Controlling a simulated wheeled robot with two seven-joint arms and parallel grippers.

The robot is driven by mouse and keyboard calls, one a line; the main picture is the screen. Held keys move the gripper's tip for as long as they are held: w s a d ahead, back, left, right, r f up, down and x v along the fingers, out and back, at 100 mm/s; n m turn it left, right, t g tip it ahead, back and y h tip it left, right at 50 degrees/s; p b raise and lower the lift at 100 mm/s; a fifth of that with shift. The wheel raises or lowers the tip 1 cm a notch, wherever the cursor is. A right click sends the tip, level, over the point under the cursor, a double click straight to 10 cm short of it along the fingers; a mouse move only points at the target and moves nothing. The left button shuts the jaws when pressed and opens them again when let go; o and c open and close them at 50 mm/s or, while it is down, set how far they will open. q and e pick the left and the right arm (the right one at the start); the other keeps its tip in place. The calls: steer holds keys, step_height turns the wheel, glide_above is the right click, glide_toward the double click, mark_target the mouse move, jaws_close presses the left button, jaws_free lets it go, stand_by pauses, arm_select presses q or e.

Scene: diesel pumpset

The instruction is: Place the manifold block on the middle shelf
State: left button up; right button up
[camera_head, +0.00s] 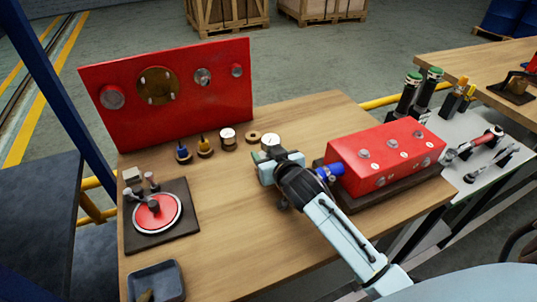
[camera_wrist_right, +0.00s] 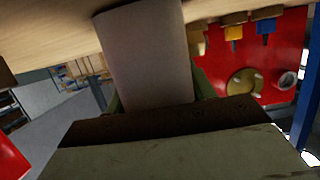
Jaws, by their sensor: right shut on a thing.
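My right gripper (camera_head: 268,158) is over the back middle of the wooden table. In the wrist view it is shut on a smooth grey piece (camera_wrist_right: 147,50) between its dark green fingers. In the head view a small round piece with a pale top (camera_head: 270,141) shows at its tip. A red block (camera_head: 385,160) with round silver fittings and a blue fitting sits on a dark base, right of the gripper and partly behind my arm. I cannot tell which of these is the manifold block. A dark level surface (camera_head: 35,205) beside a blue post may belong to the shelf. My left gripper is out of view.
A red upright panel (camera_head: 170,95) stands at the table's back left. Blue and yellow plugs (camera_head: 204,148), a white-topped gauge (camera_head: 227,136) and a ring stand before it. A round red dial (camera_head: 157,212) and a grey tray (camera_head: 155,282) are nearer. The table's front middle is clear.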

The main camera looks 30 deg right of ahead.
steer(key=o, duration=1)
steer(key=shift+f, duration=0.15)
steer(key=shift+c, duration=0.2)
steer(key=o, duration=0.4)
